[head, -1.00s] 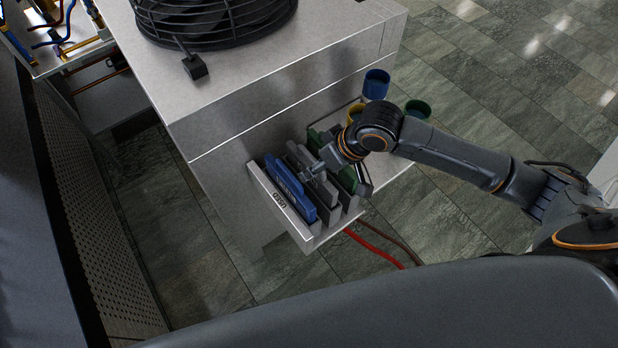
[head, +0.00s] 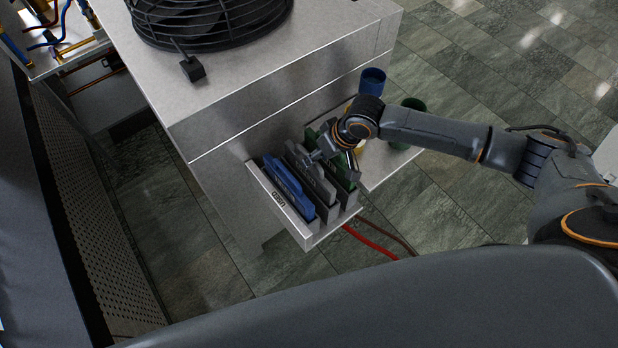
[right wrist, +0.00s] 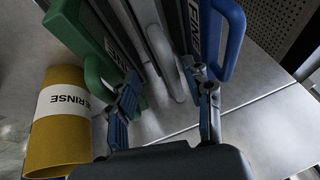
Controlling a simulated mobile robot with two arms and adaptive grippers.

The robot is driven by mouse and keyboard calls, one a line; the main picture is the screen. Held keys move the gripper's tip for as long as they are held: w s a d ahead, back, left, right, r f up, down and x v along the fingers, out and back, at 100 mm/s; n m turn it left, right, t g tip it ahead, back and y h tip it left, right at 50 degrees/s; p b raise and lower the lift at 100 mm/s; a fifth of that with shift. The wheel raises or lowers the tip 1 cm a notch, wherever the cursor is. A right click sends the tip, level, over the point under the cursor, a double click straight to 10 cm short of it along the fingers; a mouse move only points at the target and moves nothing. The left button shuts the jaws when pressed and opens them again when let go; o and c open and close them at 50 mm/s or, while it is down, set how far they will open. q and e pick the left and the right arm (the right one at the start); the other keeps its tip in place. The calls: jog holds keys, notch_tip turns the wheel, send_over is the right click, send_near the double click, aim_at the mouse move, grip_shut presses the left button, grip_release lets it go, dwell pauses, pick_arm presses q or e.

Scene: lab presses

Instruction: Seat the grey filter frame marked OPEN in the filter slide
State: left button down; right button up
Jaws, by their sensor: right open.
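The grey filter frame (head: 318,183) stands in a rack (head: 281,205) labelled USED, between a blue frame (head: 285,183) and a green frame (head: 346,192). My right gripper (head: 332,163) is over the rack at the grey frame. In the right wrist view my right gripper (right wrist: 165,92) is open, with the grey frame's looped handle (right wrist: 163,62) between its fingers, not clamped. The OPEN mark is not readable. I cannot pick out the filter slide. My left gripper is not in view.
A metal cabinet with a black fan (head: 210,18) on top stands behind the rack. Blue (head: 373,80) and green (head: 414,106) cups are to the right. Red hose (head: 370,241) runs below the rack.

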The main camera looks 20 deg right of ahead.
aim_at(309, 177)
jog(key=x, duration=0.1)
jog(key=p+x, duration=0.1)
jog(key=x, duration=0.2)
jog(key=shift+w+a+r, duration=0.2)
jog(key=shift+w+a, duration=0.1)
jog(key=shift+w+a+f, duration=0.15)
jog(key=shift+f, duration=0.35)
grip_shut()
